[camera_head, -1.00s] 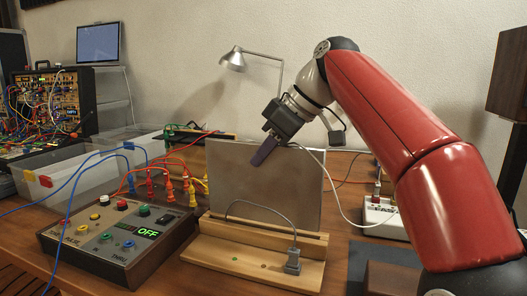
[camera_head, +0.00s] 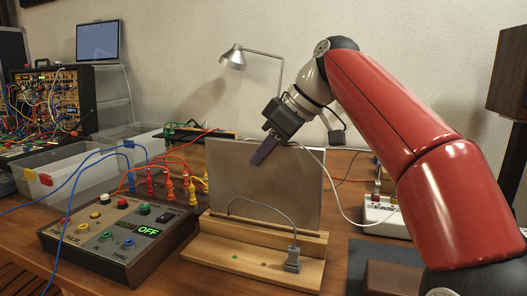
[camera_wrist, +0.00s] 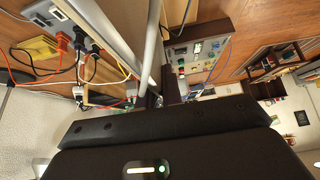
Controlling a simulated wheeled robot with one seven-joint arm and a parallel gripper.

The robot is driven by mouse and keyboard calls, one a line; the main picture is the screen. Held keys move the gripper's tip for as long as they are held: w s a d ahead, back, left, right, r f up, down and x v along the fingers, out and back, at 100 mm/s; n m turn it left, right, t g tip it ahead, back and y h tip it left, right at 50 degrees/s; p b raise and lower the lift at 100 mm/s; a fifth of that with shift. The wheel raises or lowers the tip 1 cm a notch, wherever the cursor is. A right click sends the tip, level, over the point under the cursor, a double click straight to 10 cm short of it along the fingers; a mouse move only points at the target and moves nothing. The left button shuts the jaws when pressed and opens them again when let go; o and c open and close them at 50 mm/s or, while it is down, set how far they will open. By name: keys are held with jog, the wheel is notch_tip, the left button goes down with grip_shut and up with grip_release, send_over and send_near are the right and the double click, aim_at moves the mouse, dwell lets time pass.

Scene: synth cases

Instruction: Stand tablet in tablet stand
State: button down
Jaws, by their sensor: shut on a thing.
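The tablet (camera_head: 262,187) is a flat grey panel. In the head view it stands nearly upright, its lower edge at the wooden tablet stand (camera_head: 255,268); I cannot tell how deep it sits in the slot. A grey cable with a plug (camera_head: 292,262) arches across the front of the tablet and stand. In the wrist view, the tablet shows edge-on as a pale strip (camera_wrist: 150,50) running away from my gripper; its far end is hard to make out.
A control box (camera_head: 120,238) with knobs, cables and an "OFF" display stands left of the stand. A white power strip (camera_head: 385,216) is at the right. A lamp (camera_head: 233,60) and clear bins (camera_head: 75,170) are behind. A dark mat (camera_head: 375,262) lies at the front right.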

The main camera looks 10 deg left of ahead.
aim_at(289, 146)
jog(key=shift+f+b, duration=1.95)
jog(key=shift+f, duration=0.35)
jog(key=c, duration=1.5)
grip_release()
jog(key=shift+f, duration=0.1)
jog(key=p+v, duration=0.3)
jog(key=v, duration=0.5)
jog(key=shift+s, duration=0.15)
